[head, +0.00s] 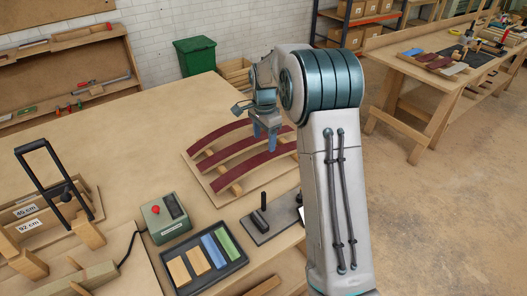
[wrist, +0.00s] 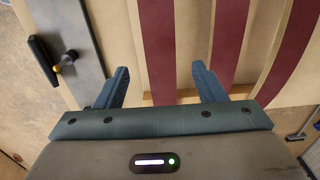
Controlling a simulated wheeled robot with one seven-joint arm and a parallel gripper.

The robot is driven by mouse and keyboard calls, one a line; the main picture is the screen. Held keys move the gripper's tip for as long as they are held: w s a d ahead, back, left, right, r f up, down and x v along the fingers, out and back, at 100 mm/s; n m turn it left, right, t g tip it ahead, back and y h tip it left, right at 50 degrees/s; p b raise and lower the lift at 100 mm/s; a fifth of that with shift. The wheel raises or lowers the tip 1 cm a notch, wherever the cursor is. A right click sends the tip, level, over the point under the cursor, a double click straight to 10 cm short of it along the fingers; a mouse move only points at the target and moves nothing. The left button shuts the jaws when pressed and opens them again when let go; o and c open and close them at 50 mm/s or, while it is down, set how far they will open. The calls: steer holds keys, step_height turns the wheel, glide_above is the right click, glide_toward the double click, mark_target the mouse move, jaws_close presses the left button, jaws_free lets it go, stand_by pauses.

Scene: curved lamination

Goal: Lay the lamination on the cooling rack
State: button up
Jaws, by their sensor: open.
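Three curved dark red laminated strips lie side by side on the pale wooden rack (head: 197,174): a back strip (head: 222,135), a middle strip (head: 232,158) and a front strip (head: 232,181). My gripper (head: 265,142) is over the rack, pointing down, with its fingers apart. In the wrist view, the left strip (wrist: 158,45) runs between the two fingertips of my gripper (wrist: 162,82), with space on both sides. The other two strips (wrist: 230,35) lie to the right. I cannot tell the fingers' height above the strip. My arm hides the rack's right end.
A dark metal plate with a black handle (head: 262,218) stands just in front of the rack. A control box with a red button (head: 165,215) and a tray of coloured blocks (head: 174,281) are nearer. A green bin (head: 195,56) is behind.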

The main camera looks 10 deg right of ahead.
steer(key=s+r+n+t, duration=0.1)
steer(key=s+r+n, duration=0.5)
steer(key=s+r, duration=0.7)
steer(key=s+f+n+t, duration=0.1)
steer(key=s+f+n, duration=0.1)
steer(key=s, duration=0.8)
steer(key=s+f+n+t, duration=0.1)
steer(key=s+n, duration=0.4)
steer(key=s, duration=0.5)
steer(key=shift+a+f, duration=0.15)
steer(key=shift+f, duration=0.6)
steer(key=shift+w, duration=0.1)
